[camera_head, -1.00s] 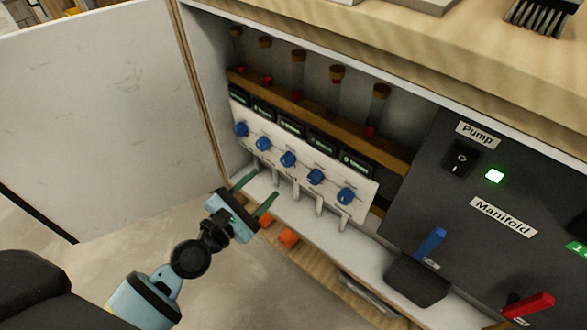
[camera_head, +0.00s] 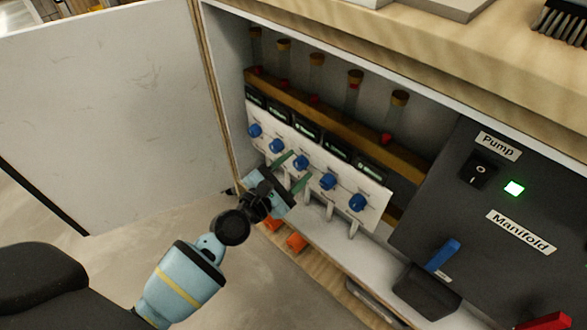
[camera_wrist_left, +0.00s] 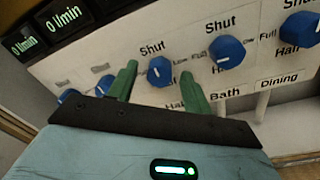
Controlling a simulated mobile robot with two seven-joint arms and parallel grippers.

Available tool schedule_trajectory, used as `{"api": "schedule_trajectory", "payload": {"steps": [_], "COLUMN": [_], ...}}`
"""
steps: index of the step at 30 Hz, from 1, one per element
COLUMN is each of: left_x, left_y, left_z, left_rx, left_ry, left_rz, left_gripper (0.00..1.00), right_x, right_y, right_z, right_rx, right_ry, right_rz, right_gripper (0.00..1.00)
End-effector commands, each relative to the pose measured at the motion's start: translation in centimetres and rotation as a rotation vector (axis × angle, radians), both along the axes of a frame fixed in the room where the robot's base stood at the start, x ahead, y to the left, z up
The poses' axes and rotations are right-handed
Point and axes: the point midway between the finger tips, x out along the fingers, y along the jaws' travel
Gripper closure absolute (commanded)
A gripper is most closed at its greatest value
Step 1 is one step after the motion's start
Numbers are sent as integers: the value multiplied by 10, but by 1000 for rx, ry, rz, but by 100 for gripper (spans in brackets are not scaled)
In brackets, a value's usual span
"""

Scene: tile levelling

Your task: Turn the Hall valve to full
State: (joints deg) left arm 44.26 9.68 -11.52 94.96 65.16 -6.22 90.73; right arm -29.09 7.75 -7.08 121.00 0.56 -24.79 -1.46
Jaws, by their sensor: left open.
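A white panel (camera_head: 375,207) inside the cabinet carries a row of several blue valve knobs. My left gripper (camera_head: 295,166) is open, with its green fingers at the middle knob (camera_head: 302,162). In the left wrist view the fingers of this gripper (camera_wrist_left: 159,70) stand on either side of that knob (camera_wrist_left: 161,72), apart from it as far as I can tell. Its white mark points up toward "Shut". The knobs to its right are labelled "Bath" (camera_wrist_left: 225,93) and "Dining" (camera_wrist_left: 279,78). I cannot read a "Hall" label; the middle knob's name is hidden. My right gripper is out of view.
Dark displays (camera_wrist_left: 68,17) above the knobs read 0 l/min where legible. Glass tubes (camera_head: 354,95) stand behind. A pump switch (camera_head: 479,170) with a lit green lamp (camera_head: 514,188) and a blue lever (camera_head: 442,255) are at right. The open door (camera_head: 110,120) is at left.

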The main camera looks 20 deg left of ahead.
Motion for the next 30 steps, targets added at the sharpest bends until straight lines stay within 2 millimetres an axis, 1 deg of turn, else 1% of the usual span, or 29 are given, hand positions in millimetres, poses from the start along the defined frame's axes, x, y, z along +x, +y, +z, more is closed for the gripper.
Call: {"api": "schedule_trajectory", "payload": {"steps": [6, 16, 17, 23, 30], "left_x": [0, 0, 0, 0, 0], "left_y": [0, 0, 0, 0, 0], "left_z": [0, 0, 0, 0, -1], "left_rx": [0, 0, 0, 14, 107], "left_ry": [0, 0, 0, -4, -37], "left_rz": [0, 0, 0, 0, -1], "left_gripper": [50, 94, 95, 95, 95], "right_x": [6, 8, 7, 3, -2], "right_y": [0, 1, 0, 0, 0], "right_z": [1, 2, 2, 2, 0], "right_rx": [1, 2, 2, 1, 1], "right_ry": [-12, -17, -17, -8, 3], "right_rz": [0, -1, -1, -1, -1], "right_gripper": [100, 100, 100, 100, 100]}}
